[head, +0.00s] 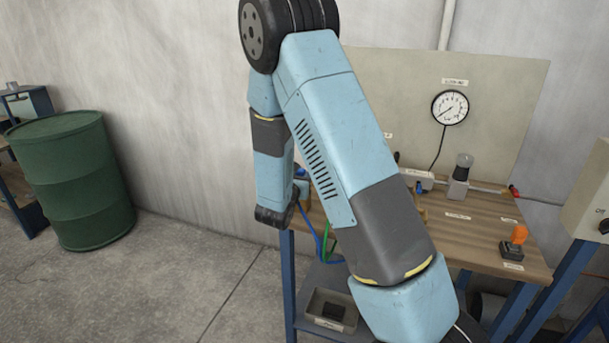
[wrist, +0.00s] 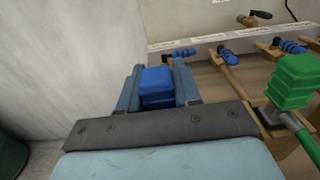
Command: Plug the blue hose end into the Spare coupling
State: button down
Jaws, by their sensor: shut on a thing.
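My gripper (wrist: 158,88) is shut on the blue hose end (wrist: 156,82), which sits between its two fingers in the wrist view. In the head view, the blue hose (head: 318,240) hangs below, at the left edge of the workbench; my arm hides much of the bench. In the wrist view, several brass couplings with blue levers, one of them the left coupling (wrist: 181,53), stand in a row ahead and to the right of the held end. The labels above them are too small to read, so I cannot tell which coupling is Spare.
A green hose end (wrist: 291,82) stands in a holder at the right of the wrist view. A pressure gauge (head: 450,107) hangs on the back panel. An orange switch (head: 518,236) is on the wooden benchtop (head: 480,236). A green drum (head: 75,180) stands at left.

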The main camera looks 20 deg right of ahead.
jog(key=shift+f, duration=0.35)
dwell(0.3)
jog(key=c, duration=0.7)
grip_release()
jog(key=shift+o, duration=0.3)
jog(key=o, duration=0.4)
jog(key=shift+r, duration=3.55)
